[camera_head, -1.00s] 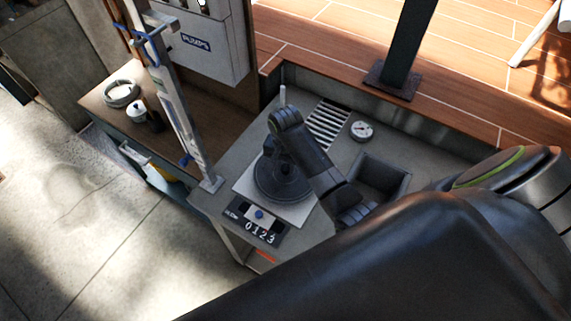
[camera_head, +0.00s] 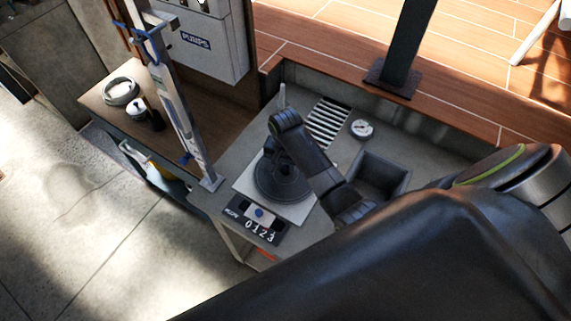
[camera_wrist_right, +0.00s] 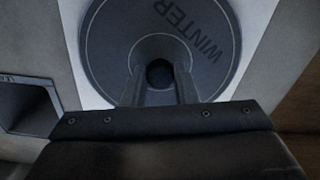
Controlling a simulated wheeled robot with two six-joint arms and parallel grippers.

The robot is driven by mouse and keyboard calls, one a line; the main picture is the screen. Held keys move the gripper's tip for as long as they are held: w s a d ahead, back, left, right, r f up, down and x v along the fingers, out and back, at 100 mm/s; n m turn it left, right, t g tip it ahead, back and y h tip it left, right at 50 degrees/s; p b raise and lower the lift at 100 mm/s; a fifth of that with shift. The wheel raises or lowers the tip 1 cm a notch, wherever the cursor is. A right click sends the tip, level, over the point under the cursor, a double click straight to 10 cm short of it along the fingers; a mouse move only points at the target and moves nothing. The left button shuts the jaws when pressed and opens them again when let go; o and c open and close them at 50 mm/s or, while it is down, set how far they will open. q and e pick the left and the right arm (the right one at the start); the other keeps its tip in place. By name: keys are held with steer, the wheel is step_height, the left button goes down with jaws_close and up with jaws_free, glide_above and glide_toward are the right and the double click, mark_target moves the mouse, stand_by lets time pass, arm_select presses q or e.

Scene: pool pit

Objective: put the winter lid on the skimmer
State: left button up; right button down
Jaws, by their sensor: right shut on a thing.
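The winter lid (camera_head: 286,190) is a dark round disc over a pale square plate (camera_head: 303,214) on the grey counter. In the right wrist view the lid (camera_wrist_right: 108,48) shows the word WINTER on its face, and the pale plate (camera_wrist_right: 82,88) shows around its edge. My right gripper (camera_wrist_right: 160,76) is shut on the lid's central knob. In the head view my right wrist hides part of the lid. The skimmer opening is not visible under the lid. I cannot tell whether the lid touches the plate or hovers just above it. My left gripper is not in view.
A number panel (camera_head: 258,220) reading 0123 lies in front of the plate. A slotted grate (camera_head: 326,122), a round gauge (camera_head: 361,129) and a square recess (camera_head: 378,176) are on the counter. An upright post (camera_head: 176,100) stands at left. A dark post (camera_head: 402,50) rises behind.

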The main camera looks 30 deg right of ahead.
steer(key=shift+f, duration=0.3)
stand_by(0.7)
steer(key=c, duration=0.9)
jaws_free()
steer(key=shift+r, duration=2.5)
steer(key=shift+r, duration=2)
